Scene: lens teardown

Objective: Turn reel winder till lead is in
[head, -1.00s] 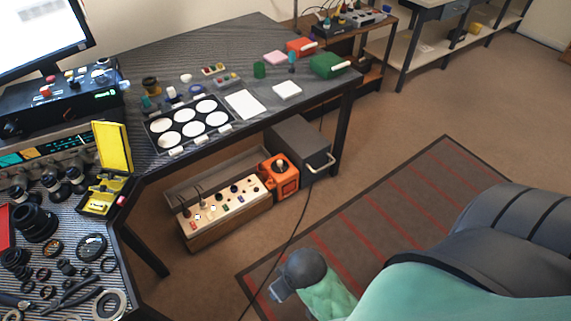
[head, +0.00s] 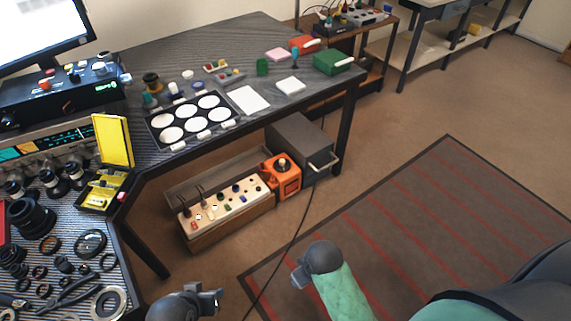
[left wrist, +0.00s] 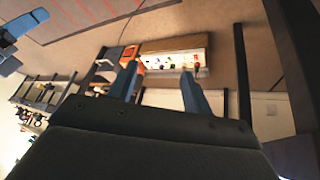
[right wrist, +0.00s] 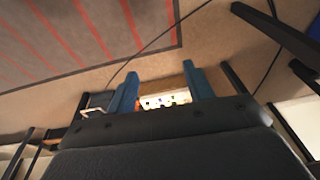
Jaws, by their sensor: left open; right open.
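An orange box with a round knob on top (head: 283,177), which looks like the reel winder, stands low beside the desk, at the right end of a long cream panel with switches. It also shows in the left wrist view (left wrist: 129,56), partly behind a finger. A black lead (head: 297,235) runs along the floor near it. My left gripper (head: 213,299) is open and empty at the bottom of the head view; its fingers (left wrist: 160,88) frame the panel. My right gripper (head: 298,277) is open and empty, in front of the box and apart from it; its fingers (right wrist: 160,90) frame the panel.
The cream panel (head: 232,203) sits on a low wooden box. A grey case with a handle (head: 303,148) stands right of the winder, near a dark desk leg (head: 344,125). Lens parts crowd the left desk. The striped rug (head: 420,215) is clear floor at right.

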